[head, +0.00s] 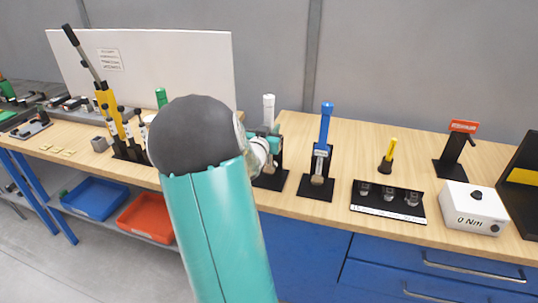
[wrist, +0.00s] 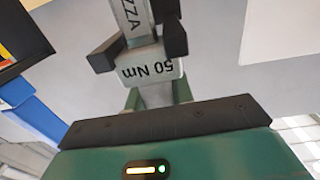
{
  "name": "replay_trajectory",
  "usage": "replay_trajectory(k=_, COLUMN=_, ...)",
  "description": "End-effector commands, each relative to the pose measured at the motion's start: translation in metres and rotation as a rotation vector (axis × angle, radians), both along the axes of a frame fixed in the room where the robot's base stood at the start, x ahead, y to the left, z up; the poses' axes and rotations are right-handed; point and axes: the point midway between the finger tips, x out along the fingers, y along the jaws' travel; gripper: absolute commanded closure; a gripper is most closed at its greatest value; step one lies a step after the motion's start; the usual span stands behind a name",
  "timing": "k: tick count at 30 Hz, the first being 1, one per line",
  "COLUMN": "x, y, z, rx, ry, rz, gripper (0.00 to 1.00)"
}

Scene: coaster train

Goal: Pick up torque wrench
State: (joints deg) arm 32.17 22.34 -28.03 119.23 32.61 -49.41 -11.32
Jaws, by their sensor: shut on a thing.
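A torque wrench with a white handle (head: 268,104) stands upright at its black stand (head: 272,181) on the wooden bench. My gripper (head: 268,137) is at this wrench, partly hidden behind my teal arm. In the wrist view my gripper's black fingers (wrist: 138,48) are shut on the grey wrench body (wrist: 152,72), which carries an upside-down "50 Nm" label. Whether the wrench is clear of its stand cannot be told. A torque wrench with a blue handle (head: 326,124) stands upright in its own black stand (head: 315,188) to the right.
A small yellow-handled tool (head: 390,151), a black socket tray (head: 388,201), a white "0 Nm" box (head: 474,208) and a black stand with a red sign (head: 463,127) are on the right. A yellow pump tool (head: 108,104) is left. Blue (head: 94,198) and red bins (head: 147,217) sit below.

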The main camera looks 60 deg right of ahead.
Motion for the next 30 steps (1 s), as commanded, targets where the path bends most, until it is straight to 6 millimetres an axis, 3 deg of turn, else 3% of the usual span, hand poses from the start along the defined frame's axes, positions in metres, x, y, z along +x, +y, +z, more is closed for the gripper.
replay_trajectory(k=20, x=0.000, y=0.000, z=0.003, rx=-0.005, ry=-0.003, rz=0.000, gripper=1.00)
replay_trajectory(k=30, x=0.000, y=0.000, z=0.024, rx=-0.005, ry=-0.005, rz=0.000, gripper=1.00)
